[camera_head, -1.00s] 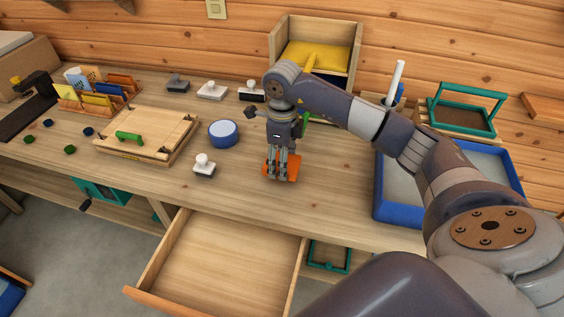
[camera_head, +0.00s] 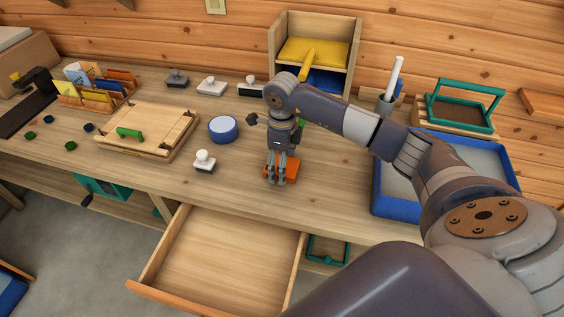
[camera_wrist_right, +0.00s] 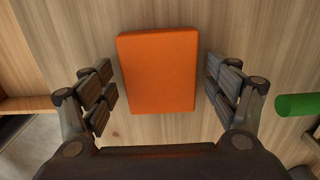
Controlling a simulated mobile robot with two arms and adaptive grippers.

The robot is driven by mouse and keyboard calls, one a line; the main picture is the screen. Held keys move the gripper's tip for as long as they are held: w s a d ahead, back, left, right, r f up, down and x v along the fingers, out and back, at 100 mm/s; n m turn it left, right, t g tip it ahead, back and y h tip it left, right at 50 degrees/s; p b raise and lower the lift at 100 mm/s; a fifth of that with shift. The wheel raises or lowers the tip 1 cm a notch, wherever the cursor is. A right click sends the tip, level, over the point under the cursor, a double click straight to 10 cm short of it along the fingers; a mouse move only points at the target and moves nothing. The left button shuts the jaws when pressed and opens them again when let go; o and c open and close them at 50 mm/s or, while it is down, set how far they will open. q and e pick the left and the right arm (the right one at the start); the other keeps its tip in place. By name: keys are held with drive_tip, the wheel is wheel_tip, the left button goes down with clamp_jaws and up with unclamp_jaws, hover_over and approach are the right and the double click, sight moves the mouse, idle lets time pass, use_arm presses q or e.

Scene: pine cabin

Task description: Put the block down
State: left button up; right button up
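The orange block (camera_head: 293,171) sits on the wooden workbench (camera_head: 335,200), behind the open drawer. It shows in full in the right wrist view (camera_wrist_right: 159,72), with bench wood around it. My right gripper (camera_head: 277,180) points down at the block. In the right wrist view the fingers of my right gripper (camera_wrist_right: 160,95) stand open on either side of the block, with a gap showing on both sides. In the head view the fingers hide part of the block. My left gripper is not in view.
An open empty drawer (camera_head: 225,262) juts out below the front edge. A white-handled stamp (camera_head: 204,162) and a round blue-rimmed item (camera_head: 223,129) stand left of the block. A blue tray (camera_head: 397,206) lies to the right. A green cylinder (camera_wrist_right: 297,104) shows close by in the wrist view.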

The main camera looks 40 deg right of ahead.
drive_tip(key=shift+r, duration=0.2)
drive_tip(key=shift+w+r, duration=0.1)
drive_tip(key=shift+r, duration=0.25)
wheel_tip(320, 180, up, 11)
drive_tip(key=b, duration=0.2)
idle(0.5)
